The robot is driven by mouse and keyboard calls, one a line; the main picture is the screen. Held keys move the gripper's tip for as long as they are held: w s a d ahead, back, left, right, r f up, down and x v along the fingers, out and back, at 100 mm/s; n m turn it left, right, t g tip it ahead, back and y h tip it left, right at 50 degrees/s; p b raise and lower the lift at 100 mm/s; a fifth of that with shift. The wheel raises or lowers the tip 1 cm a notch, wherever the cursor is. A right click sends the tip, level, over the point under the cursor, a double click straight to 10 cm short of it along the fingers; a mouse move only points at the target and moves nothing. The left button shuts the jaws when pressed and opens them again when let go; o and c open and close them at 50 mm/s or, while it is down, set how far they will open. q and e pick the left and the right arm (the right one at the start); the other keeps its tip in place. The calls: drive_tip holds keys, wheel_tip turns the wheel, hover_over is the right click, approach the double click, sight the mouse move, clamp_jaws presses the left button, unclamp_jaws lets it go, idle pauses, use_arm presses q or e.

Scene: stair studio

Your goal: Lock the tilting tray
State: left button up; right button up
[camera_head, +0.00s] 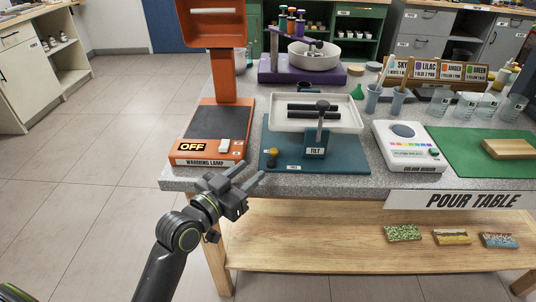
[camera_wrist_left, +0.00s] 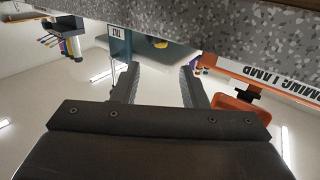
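The tilting tray (camera_head: 290,124) is a white shallow tray with dark bars in it, on a teal base (camera_head: 338,160) on the speckled table. A post labelled TILT (camera_head: 316,148) stands at its front, with a dark knobbed lever (camera_head: 322,106) above it. A small yellow-and-black knob (camera_head: 270,153) is at the base's front left. My left gripper (camera_head: 252,181) is open and empty, in front of the table edge, below and left of the base. In the left wrist view, its fingers (camera_wrist_left: 160,88) are apart with nothing between them. My right gripper is not in view.
An orange warming lamp (camera_head: 205,162) stands left of the tray base. A white colour reader (camera_head: 410,160) and green mat (camera_head: 475,150) are to the right. The table edge (camera_head: 180,188) is close to my gripper. A purple stand (camera_head: 300,76) with a bowl is behind.

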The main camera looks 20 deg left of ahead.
sight(272, 152)
use_arm(q)
drive_tip(key=x, duration=0.8)
drive_tip(key=shift+w+f, duration=0.1)
drive_tip(key=shift+w, duration=0.1)
